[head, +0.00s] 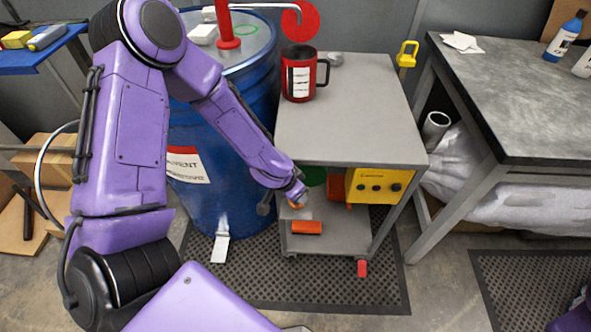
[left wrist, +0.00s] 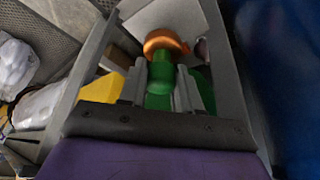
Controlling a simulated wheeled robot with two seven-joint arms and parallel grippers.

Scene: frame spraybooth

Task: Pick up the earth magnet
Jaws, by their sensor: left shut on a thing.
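My left gripper (head: 297,196) reaches in under the top of the grey cart, above its lower shelf. In the left wrist view the gripper (left wrist: 160,82) is shut on a green stem with an orange round end, which looks like the earth magnet (left wrist: 165,42). The stem sits between the two grey fingers and the orange end points away from the wrist. In the head view only a small orange bit of the magnet (head: 297,206) shows below the gripper. My right gripper is not in view.
The cart's top (head: 352,115) overhangs the gripper. A yellow box with knobs (head: 375,187) sits to the right, near an orange block (head: 337,188). An orange piece (head: 306,227) lies on the lower shelf (head: 340,238). A blue drum (head: 210,215) stands close on the left.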

